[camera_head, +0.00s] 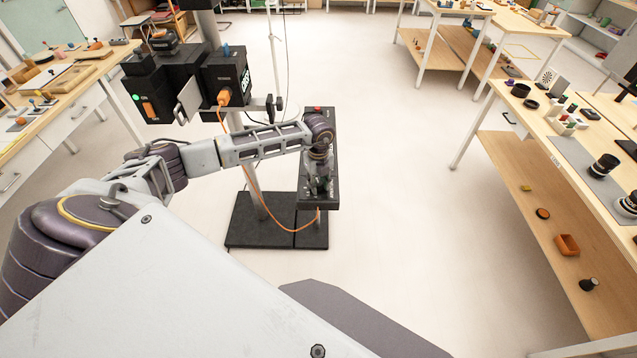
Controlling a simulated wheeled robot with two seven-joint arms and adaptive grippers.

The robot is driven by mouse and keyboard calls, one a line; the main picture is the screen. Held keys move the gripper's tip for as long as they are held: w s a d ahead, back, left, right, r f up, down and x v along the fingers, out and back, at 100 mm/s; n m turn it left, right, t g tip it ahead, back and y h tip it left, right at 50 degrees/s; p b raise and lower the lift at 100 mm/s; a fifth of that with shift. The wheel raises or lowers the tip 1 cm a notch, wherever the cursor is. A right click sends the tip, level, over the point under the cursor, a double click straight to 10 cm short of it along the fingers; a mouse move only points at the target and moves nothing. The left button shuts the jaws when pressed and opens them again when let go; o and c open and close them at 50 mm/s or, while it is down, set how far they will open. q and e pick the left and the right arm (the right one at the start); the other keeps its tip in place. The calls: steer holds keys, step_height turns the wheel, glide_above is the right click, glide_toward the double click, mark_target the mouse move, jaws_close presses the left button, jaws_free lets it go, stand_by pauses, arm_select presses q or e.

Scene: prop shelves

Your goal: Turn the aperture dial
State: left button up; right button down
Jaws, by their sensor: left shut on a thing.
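A narrow black control panel (331,200) is mounted on the stand in the middle of the view. My left arm reaches across from the left, and my left gripper (318,186) points down onto the lower part of this panel. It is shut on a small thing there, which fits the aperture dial. The dial itself is hidden behind the fingers, so its setting cannot be read. My right gripper is not in view.
The stand has a black base (258,220) on the floor. A black camera rig (226,75) with a green light and an orange cable (247,170) is beside my arm. Wooden tables with props stand left and right. The floor between the panel and the right table is clear.

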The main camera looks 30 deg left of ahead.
mark_target(319, 183)
arm_select(q)
steer(key=shift+c, duration=0.6)
steer(key=shift+n, duration=1.5)
steer(key=shift+w+n+p, duration=0.1)
steer(key=shift+n+p, duration=0.2)
steer(key=shift+n, duration=2)
steer(key=o, duration=1)
steer(key=shift+o, duration=0.2)
steer(key=shift+r, duration=0.15)
step_height(319, 183, up, 12)
